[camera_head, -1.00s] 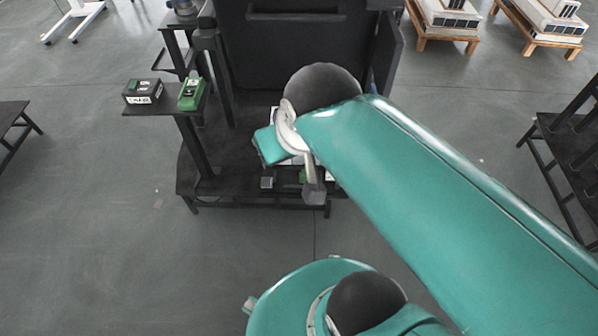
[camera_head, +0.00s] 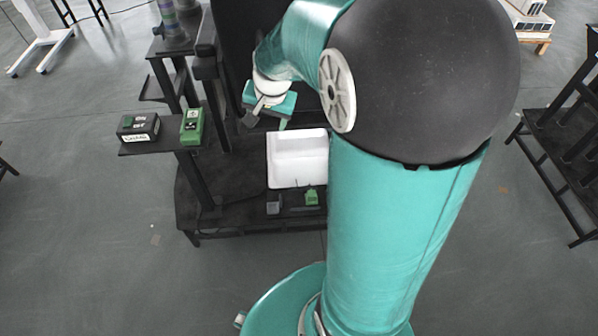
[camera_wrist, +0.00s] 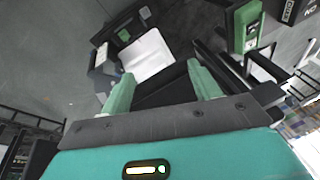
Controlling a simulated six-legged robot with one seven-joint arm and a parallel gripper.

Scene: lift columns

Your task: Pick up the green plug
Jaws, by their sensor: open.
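The green plug (camera_head: 311,196) is small and sits low on the dark base, by the near edge of a white tray, in the head view. A small green shape that looks like the same plug (camera_wrist: 123,35) shows beyond the tray in the wrist view. My gripper (camera_wrist: 160,71) is open, with two green fingers apart and nothing between them. In the head view my gripper (camera_head: 281,118) hangs above and behind the white tray, well apart from the plug.
The white tray (camera_head: 298,160) lies on the base. A small grey block (camera_head: 273,206) sits left of the plug. A green box (camera_head: 192,127) and a black box (camera_head: 138,128) stand on a side shelf at left. Dark column parts stand close around my gripper.

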